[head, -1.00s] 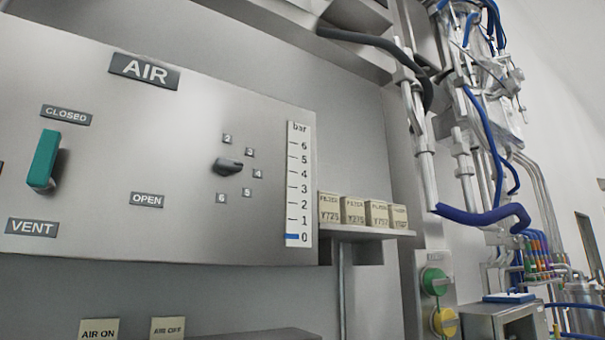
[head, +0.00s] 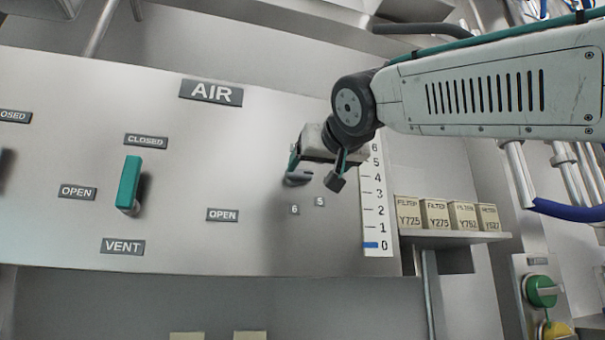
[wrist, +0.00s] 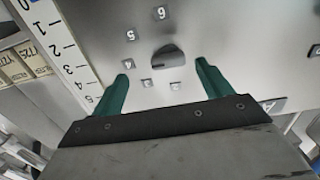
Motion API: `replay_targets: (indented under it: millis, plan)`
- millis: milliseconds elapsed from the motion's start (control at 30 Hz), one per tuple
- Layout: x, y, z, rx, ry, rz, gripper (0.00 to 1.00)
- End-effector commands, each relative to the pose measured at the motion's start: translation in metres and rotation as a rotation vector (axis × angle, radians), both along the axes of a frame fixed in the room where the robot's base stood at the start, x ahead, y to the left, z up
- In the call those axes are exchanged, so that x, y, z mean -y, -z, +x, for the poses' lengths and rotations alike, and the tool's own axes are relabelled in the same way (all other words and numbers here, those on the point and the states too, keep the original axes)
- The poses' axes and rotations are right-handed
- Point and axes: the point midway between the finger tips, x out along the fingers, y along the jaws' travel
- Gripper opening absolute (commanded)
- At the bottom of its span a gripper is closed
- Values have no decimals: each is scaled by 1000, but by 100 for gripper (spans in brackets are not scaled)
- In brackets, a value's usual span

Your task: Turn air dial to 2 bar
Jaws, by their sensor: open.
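The dark air dial (head: 298,179) is on the grey AIR panel, mostly hidden behind my gripper in the head view. In the wrist view the dial (wrist: 167,57) shows as a dark knob between and just beyond the fingertips. My gripper (wrist: 162,71) is open, with its green fingers on either side of the dial and nothing between them. In the head view my gripper (head: 316,174) is in front of the panel at the dial. Labels 5 and 6 show below the dial; the upper labels are hidden. The bar gauge (head: 376,215) has its blue mark at 0.
A green lever (head: 128,184) stands left of the dial, between CLOSED and VENT labels. Filter boxes (head: 436,215) sit on a shelf (head: 455,239) right of the gauge. A green knob (head: 541,291) is at the lower right.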

Motion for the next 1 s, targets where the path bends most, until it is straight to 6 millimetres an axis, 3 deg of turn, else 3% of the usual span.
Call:
replay_targets:
  millis: [133, 600, 967, 1000]
  plan:
    - [-11, -18, 5, 41, -19, 20, 78]
    - [-28, -18, 68, 40, -17, 19, 78]
    - [-29, -18, 73, 40, -18, 19, 78]
    - [-29, -18, 73, 39, -17, 19, 67]
